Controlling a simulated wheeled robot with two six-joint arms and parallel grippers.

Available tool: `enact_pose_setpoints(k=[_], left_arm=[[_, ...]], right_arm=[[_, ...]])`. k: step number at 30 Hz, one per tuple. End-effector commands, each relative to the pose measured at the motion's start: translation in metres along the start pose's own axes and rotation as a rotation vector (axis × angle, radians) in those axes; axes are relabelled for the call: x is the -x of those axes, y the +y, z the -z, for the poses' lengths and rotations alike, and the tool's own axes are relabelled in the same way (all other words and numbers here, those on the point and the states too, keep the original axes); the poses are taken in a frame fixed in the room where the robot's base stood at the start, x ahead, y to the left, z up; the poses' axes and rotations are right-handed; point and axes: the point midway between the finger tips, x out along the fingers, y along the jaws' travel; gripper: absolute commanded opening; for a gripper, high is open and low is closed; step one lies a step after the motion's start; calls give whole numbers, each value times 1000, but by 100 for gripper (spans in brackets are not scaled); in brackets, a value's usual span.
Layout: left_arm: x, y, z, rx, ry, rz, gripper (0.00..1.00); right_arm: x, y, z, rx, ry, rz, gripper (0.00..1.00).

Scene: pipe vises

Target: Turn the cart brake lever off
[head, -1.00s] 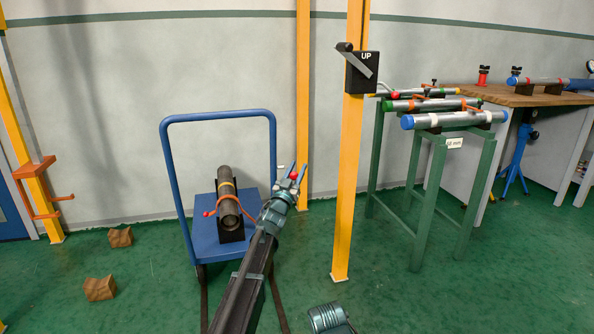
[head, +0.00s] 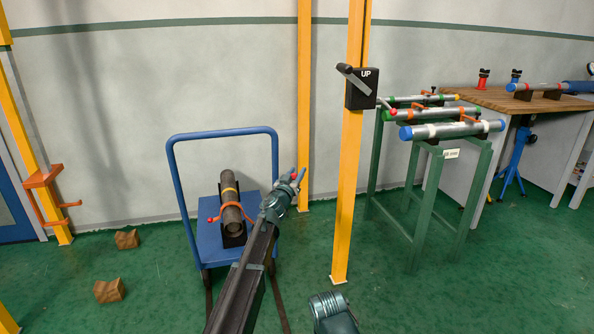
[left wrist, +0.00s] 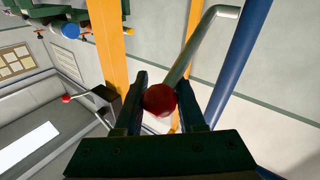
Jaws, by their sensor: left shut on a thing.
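The blue cart (head: 258,204) stands left of the orange posts. A silver lever rod (left wrist: 190,50) with a red ball knob (left wrist: 160,99) shows in the left wrist view, bent at its far end beside the blue cart handle (left wrist: 238,62). My left gripper (head: 298,178) is at the cart's right side, its two fingers on either side of the knob; it also shows in the left wrist view (left wrist: 166,98). It is shut on the knob. In the head view the fingers mostly hide the lever. My right gripper's fingers are not in view.
A dark pipe (head: 231,200) lies in a vise on the cart. An orange post (head: 347,200) carries a black box marked UP (head: 362,88). A green stand (head: 425,190) holds several pipes.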

Motion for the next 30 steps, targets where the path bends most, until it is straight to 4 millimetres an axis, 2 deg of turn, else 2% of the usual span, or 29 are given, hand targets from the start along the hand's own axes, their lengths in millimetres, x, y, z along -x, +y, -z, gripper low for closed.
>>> enact_pose_setpoints(k=[11, 12, 16, 17, 26, 30], left_arm=[[-1, 0, 0, 9, -6, 2, 0], [-1, 0, 0, 9, -6, 2, 42], [-1, 0, 0, 8, -6, 2, 66], [-1, 0, 0, 8, -6, 2, 69], [0, 0, 0, 7, -5, 2, 69], [6, 0, 0, 7, -5, 3, 69]], right_arm=[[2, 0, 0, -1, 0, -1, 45], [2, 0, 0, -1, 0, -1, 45], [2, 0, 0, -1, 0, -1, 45], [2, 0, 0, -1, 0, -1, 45], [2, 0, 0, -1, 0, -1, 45], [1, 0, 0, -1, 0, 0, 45]])
